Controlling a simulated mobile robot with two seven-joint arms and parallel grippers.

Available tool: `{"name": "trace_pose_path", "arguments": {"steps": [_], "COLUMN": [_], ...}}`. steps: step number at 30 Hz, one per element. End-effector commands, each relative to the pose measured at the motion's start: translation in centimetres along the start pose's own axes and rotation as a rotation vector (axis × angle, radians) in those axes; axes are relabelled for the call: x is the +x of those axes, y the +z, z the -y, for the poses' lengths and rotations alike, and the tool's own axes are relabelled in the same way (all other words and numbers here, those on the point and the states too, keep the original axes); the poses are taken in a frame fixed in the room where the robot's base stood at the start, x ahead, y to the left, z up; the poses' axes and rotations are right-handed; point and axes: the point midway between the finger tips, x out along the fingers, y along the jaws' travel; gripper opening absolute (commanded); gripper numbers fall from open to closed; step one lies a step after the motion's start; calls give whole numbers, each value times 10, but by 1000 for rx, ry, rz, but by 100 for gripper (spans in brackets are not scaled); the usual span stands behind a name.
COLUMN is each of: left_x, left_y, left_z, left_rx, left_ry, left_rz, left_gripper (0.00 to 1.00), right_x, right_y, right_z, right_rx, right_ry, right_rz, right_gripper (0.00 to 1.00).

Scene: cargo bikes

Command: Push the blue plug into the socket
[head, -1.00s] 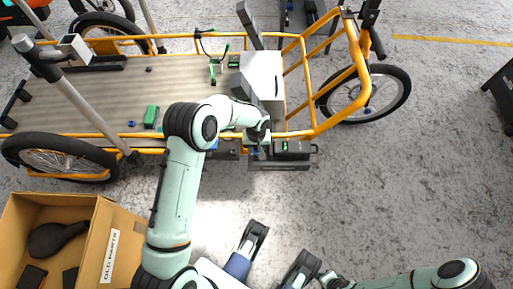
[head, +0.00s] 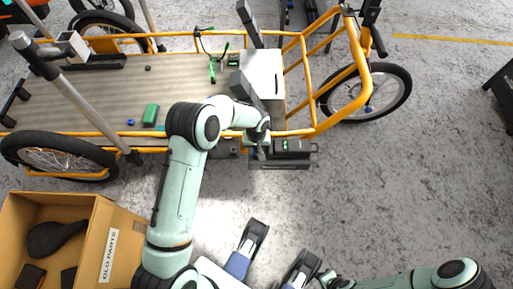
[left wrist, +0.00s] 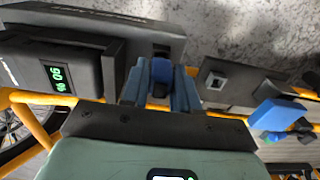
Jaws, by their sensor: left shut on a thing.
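My left gripper (left wrist: 160,92) is shut on the blue plug (left wrist: 161,70), which sits between its blue-grey fingers. The plug's front end is against or close to a dark housing; the contact is hidden. In the head view the left gripper (head: 260,150) is at the near side of the bike, beside a dark unit with a green display (head: 292,146). That display also shows in the left wrist view (left wrist: 60,78). A grey square port (left wrist: 214,81) is on a dark box right of the fingers; I cannot tell whether it is the socket. My right arm is at bottom right; its jaw state is unclear.
The orange-framed cargo bike has a grey deck (head: 100,95) with a green box (head: 151,115) and a small blue piece (head: 131,122). A white box (head: 262,72) stands beyond my left gripper. A cardboard box (head: 95,235) is at lower left.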

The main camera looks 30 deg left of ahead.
Motion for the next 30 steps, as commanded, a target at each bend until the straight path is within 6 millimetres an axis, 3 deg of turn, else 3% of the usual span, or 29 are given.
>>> {"name": "trace_pose_path", "arguments": {"steps": [29,30], "left_x": [17,17], "left_y": [0,0], "left_z": [0,0], "left_rx": [0,0], "left_ry": [0,0], "left_rz": [-1,-1], "left_gripper": [0,42], "right_x": [9,9], "right_y": [-2,-2], "right_z": [-1,-1], "right_rx": [0,0], "right_ry": [0,0], "right_rz": [0,0], "right_gripper": [38,38]}}
